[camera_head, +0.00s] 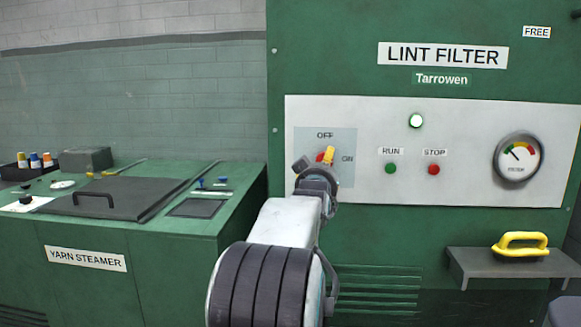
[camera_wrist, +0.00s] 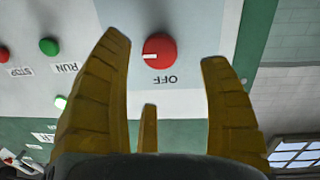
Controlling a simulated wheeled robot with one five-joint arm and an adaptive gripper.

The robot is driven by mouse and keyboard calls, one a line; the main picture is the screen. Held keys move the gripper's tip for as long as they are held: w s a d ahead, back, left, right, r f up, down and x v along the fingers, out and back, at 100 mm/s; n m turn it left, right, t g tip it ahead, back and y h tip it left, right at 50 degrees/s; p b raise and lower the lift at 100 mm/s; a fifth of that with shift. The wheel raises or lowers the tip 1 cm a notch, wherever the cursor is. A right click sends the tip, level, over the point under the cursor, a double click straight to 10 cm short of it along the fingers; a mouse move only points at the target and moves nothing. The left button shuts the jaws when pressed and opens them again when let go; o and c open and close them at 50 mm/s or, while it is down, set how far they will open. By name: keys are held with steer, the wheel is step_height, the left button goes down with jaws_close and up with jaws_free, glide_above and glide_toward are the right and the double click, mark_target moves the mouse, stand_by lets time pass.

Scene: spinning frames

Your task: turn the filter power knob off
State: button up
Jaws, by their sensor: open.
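The filter power knob (camera_wrist: 160,51) is red with a white pointer. In the wrist view, which is upside down, the pointer is toward the left, matching the ON label (camera_head: 348,159) side in the head view. The OFF label (camera_head: 325,135) is above the knob. My gripper (camera_head: 328,156) is in front of the knob and hides most of it in the head view. In the wrist view its yellow fingers are spread and empty, with the knob seen between their tips. I cannot tell how far the tips are from the panel.
A green RUN button (camera_head: 390,168), a red STOP button (camera_head: 434,169), a lit lamp (camera_head: 416,121) and a gauge (camera_head: 518,159) are to the right on the panel. A shelf (camera_head: 500,265) with a yellow handle juts out lower right. The yarn steamer (camera_head: 120,250) stands at left.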

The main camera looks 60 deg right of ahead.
steer(key=shift+b+x, duration=0.5)
steer(key=shift+x, duration=3.1)
steer(key=shift+s, duration=0.1)
steer(key=shift+f, duration=0.1)
steer(key=c, duration=1.2)
